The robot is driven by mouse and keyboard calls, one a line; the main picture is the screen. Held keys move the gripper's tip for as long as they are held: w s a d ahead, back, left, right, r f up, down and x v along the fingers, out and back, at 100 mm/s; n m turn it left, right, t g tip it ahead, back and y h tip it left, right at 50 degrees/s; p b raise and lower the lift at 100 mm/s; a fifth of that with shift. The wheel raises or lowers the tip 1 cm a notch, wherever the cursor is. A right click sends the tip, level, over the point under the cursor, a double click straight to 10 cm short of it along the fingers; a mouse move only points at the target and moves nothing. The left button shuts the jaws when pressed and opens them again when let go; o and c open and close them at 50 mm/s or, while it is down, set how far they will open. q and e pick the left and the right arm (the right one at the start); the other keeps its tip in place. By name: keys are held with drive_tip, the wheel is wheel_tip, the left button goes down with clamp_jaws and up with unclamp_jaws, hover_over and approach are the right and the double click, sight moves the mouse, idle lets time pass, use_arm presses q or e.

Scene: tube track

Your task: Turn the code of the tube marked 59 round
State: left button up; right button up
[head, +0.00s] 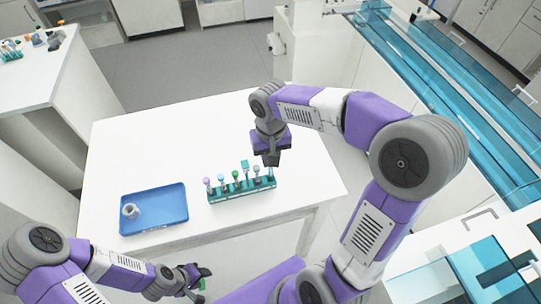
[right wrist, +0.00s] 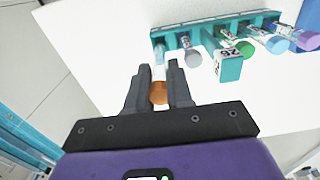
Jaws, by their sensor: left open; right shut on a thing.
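The teal rack (head: 232,197) stands on the white table and holds a row of tubes with purple, blue, green (head: 235,174) and grey (head: 256,168) caps. My right gripper (head: 271,161) is over the rack's right end. In the right wrist view, my right gripper (right wrist: 160,82) is shut on an orange-capped tube (right wrist: 158,94) at the end of the row. I cannot tell whether its lower end is still in the rack. No number 59 is readable on any tube. My left gripper (head: 196,279) is open, low in front of the table.
A teal plate with a number (right wrist: 229,67) sticks up from the rack beside the grey-capped tube (right wrist: 193,57). A blue tray (head: 170,222) with a pale round object (head: 130,211) lies left of the rack. The table's back and right are clear.

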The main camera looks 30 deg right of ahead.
sight(271, 176)
drive_tip(key=shift+f+b, duration=1.75)
drive_tip(key=shift+f, duration=0.65)
drive_tip(key=shift+r+n+p, duration=0.15)
drive_tip(key=shift+n+p, duration=0.35)
drive_tip(key=shift+n, duration=0.4)
drive_tip(key=n+p, duration=0.1)
drive_tip(key=n, duration=0.2)
drive_tip(key=shift+n, duration=0.3)
drive_tip(key=n+p, duration=0.2)
drive_tip(key=n, duration=0.3)
drive_tip(key=n+p, duration=0.2)
drive_tip(key=n, duration=0.2)
drive_tip(key=shift+n, duration=0.3)
drive_tip(key=n+p, duration=0.2)
drive_tip(key=n, duration=0.1)
drive_tip(key=shift+n, duration=0.4)
drive_tip(key=shift+n+p, duration=0.5)
